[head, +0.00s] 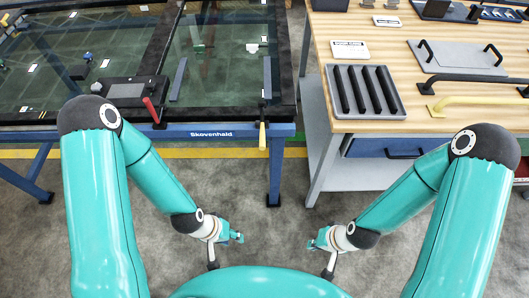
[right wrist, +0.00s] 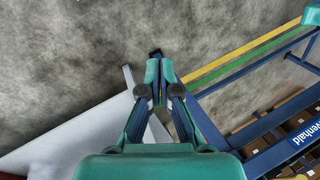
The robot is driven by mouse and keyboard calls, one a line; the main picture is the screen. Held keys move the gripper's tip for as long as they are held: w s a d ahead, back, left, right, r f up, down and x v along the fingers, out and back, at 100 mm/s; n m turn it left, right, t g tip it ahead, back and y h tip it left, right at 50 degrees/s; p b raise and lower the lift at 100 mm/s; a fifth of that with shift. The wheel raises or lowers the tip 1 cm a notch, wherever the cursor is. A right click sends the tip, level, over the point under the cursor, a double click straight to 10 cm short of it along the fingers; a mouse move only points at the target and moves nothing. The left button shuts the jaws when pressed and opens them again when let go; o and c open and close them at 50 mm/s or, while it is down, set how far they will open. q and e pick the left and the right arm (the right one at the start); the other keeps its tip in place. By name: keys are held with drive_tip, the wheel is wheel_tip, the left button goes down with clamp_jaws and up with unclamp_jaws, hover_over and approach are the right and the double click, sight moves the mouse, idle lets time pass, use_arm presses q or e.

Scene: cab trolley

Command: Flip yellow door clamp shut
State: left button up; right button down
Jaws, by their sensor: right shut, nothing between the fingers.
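A yellow-handled clamp (head: 262,136) sits at the front right corner of the glass-topped blue trolley (head: 228,134). Its handle hangs down over the front rail, close to vertical; its mechanism is too small to make out. A red-handled lever (head: 151,110) stands tilted farther left on the same edge. My left gripper (head: 238,237) is low in front of the trolley, below and apart from the yellow handle; its jaw state is unclear. My right gripper (head: 313,243) is low in front of the gap between trolley and bench. In the right wrist view its fingers (right wrist: 159,72) are together and empty.
A wooden workbench (head: 320,45) stands at the right, with a grey tray of black bars (head: 392,115), a black handle (head: 470,80) and a yellow handle (head: 475,102). A narrow gap separates it from the trolley. Trolley legs (head: 275,172) reach the grey floor; floor before me is clear.

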drive_tip(key=w+a+f+m+t+b, duration=0.2)
drive_tip(key=w+f+m+t+b, duration=0.15)
drive_tip(key=w+b, duration=0.45)
drive_tip(key=w+a+f+m+t+b, duration=0.25)
drive_tip(key=w+m+t+b, duration=0.3)
drive_tip(key=b, duration=0.45)
drive_tip(key=w+a+f+m+t+b, duration=0.2)
drive_tip(key=w+a+m+t+b, duration=0.15)
drive_tip(key=w+b, duration=0.5)
drive_tip(key=s+a+r+m+t+y+b, duration=0.3)
drive_tip(key=m+t+b, duration=0.8)
drive_tip(key=b, duration=1.1)
wheel_tip(320, 180, up, 4)
drive_tip(key=s+a+m, duration=0.2)
drive_tip(key=a+m, duration=0.1)
drive_tip(key=m, duration=0.1)
drive_tip(key=shift+s+r+t+b, duration=0.2)
drive_tip(key=shift+s+t+b, duration=0.15)
drive_tip(key=shift+d, duration=0.1)
